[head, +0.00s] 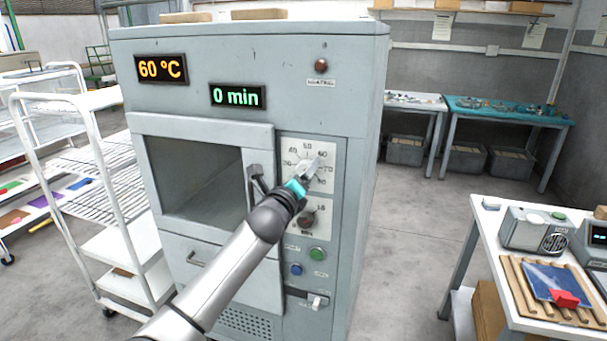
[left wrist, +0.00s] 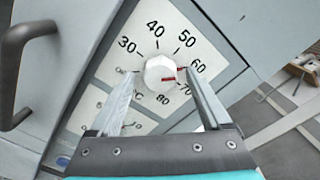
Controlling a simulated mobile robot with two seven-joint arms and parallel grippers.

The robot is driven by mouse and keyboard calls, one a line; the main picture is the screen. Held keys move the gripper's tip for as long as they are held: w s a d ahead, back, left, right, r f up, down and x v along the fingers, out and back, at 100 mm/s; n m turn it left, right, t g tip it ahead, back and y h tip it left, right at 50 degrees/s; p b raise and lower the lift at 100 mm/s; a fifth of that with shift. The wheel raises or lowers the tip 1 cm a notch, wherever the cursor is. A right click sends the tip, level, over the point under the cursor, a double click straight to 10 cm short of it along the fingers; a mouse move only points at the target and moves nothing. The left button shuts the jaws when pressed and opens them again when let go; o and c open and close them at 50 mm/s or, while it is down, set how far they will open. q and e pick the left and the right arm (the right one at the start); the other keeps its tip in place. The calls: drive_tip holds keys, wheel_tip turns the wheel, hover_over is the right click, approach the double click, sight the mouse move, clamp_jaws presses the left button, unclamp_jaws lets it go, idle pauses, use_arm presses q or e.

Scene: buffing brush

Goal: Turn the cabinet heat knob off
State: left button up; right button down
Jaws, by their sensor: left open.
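The heat knob (left wrist: 158,71) is a white faceted knob on a white dial plate marked 30 to 80 in the left wrist view. Red marks show on its right side, toward the 60 to 70 part of the scale. My left gripper (left wrist: 157,82) is open, with one finger on each side of the knob; I cannot tell whether either touches it. In the head view the left gripper (head: 308,174) is at the upper dial of the grey cabinet (head: 345,70) and largely covers the knob. The cabinet display (head: 161,69) reads 60 °C. My right gripper is not in view.
A second dark knob (head: 306,218) sits just below, with a green button (head: 317,254) and a blue button (head: 296,269) lower down. The door handle (head: 257,182) juts out left of the gripper. A timer display (head: 237,96) reads 0 min. Floor right of the cabinet is clear.

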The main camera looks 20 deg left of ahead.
use_arm(q)
drive_tip(key=shift+w, duration=0.25)
clamp_jaws()
idle(0.7)
